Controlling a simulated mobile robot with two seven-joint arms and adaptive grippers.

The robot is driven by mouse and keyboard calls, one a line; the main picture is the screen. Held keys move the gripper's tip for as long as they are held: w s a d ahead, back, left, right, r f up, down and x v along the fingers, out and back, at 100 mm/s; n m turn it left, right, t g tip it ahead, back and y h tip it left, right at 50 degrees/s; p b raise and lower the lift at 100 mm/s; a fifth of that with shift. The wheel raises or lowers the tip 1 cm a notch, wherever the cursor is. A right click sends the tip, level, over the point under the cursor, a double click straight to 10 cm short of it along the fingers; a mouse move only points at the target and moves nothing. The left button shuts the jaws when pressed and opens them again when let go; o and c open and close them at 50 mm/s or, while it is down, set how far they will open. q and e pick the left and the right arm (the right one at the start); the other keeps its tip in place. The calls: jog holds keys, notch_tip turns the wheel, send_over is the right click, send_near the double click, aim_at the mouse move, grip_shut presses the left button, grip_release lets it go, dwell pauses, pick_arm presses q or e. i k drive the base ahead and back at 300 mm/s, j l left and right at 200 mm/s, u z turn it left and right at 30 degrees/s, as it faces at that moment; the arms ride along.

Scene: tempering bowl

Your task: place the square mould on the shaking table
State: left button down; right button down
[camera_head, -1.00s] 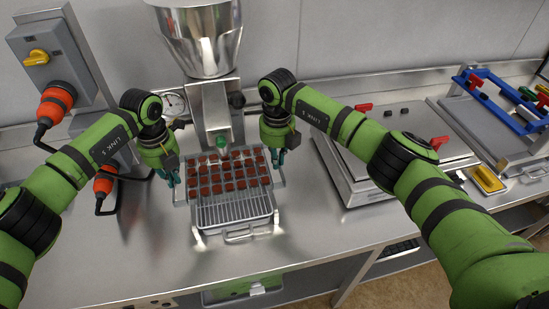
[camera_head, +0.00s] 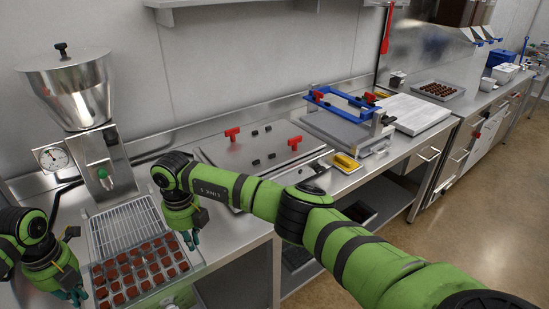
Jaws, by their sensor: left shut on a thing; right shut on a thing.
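The square mould (camera_head: 142,287) is a clear tray with rows of brown filled squares, at the lower left. Both my grippers are shut on it from opposite sides. My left gripper (camera_head: 76,295) is at its left edge, partly cut off by the frame. My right gripper (camera_head: 192,241) is at its right edge. The mould is in front of the wire grate and seems held near the counter's front edge; its height is hard to tell. A flat steel unit with red T-handles (camera_head: 262,158), which looks like the shaking table, stands to the right with its top clear of moulds.
The steel hopper machine (camera_head: 78,95) with a gauge stands behind the wire grate (camera_head: 124,228). Right of the steel unit are a yellow-handled tool (camera_head: 346,162), a blue frame (camera_head: 345,100) and a white slab (camera_head: 412,114). A tray of chocolates (camera_head: 437,90) lies further back.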

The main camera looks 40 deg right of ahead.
aim_at(263, 145)
jog(key=k+l, duration=0.25)
jog(key=l, duration=1.55)
jog(key=i, duration=0.05)
